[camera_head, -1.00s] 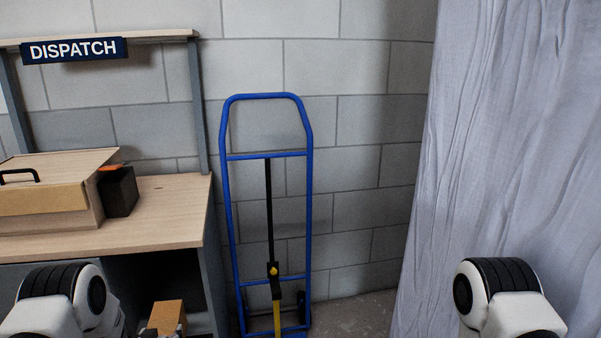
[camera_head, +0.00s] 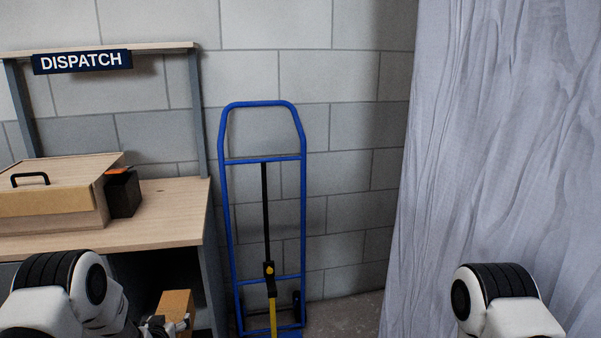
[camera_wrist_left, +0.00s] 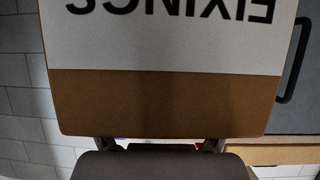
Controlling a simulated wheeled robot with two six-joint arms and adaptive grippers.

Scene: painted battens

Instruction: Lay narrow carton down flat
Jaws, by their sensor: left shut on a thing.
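The narrow carton (camera_head: 178,303) shows as a small brown box low in the head view, in front of the workbench's dark opening. In the left wrist view the carton (camera_wrist_left: 165,100) fills the upper middle, with a brown band and a white label reading FIXINGS upside down. My left gripper (camera_head: 168,326) is at the carton's lower part in the head view. In the left wrist view its two dark fingers (camera_wrist_left: 160,146) meet the carton's near edge, and it is shut on the carton. The carton's underside is hidden. My right gripper is out of view; only its arm shows.
A workbench (camera_head: 160,215) stands at left with a wooden box (camera_head: 60,200), a dark bin (camera_head: 122,193) and a DISPATCH sign (camera_head: 82,62). A blue hand truck (camera_head: 303,220) leans near the block wall. A pale hanging sheet (camera_head: 500,150) covers the right side.

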